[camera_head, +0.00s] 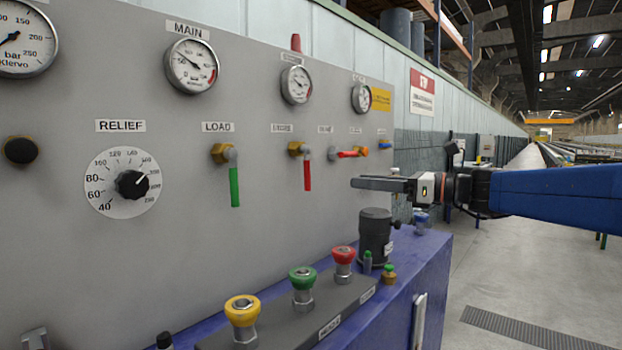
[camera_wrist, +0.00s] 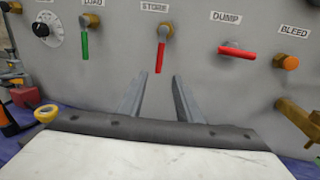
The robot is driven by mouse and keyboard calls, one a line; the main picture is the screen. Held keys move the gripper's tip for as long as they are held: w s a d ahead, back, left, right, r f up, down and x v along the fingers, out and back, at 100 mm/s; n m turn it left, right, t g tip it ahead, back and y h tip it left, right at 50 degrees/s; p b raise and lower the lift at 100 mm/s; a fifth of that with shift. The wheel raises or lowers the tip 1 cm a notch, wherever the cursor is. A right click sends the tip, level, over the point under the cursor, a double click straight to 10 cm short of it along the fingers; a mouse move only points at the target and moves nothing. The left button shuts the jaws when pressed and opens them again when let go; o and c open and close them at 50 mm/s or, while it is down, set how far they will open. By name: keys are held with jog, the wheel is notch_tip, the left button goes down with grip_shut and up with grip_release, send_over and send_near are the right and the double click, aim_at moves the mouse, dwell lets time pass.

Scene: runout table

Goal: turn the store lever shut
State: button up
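The store lever is a red handle (camera_head: 307,175) hanging straight down from a brass valve under its label on the grey panel. In the wrist view the store lever (camera_wrist: 161,57) also hangs down, just beyond and roughly between my fingertips. My gripper (camera_head: 355,183) is in front of the panel, to the right of the store lever in the head view. In the wrist view my gripper (camera_wrist: 159,75) has its two fingers apart with nothing between them, and the lever appears clear of them.
The green load lever (camera_wrist: 85,45) hangs down on the left. The red dump lever (camera_wrist: 237,53) lies sideways on the right, near the orange bleed knob (camera_wrist: 289,62). Below stand yellow (camera_head: 242,309), green (camera_head: 302,277) and red (camera_head: 343,254) knobs and a dark cylinder (camera_head: 375,237).

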aim_at(307, 178)
jog(key=x, duration=1.6)
jog(key=shift+a, duration=0.15)
grip_shut()
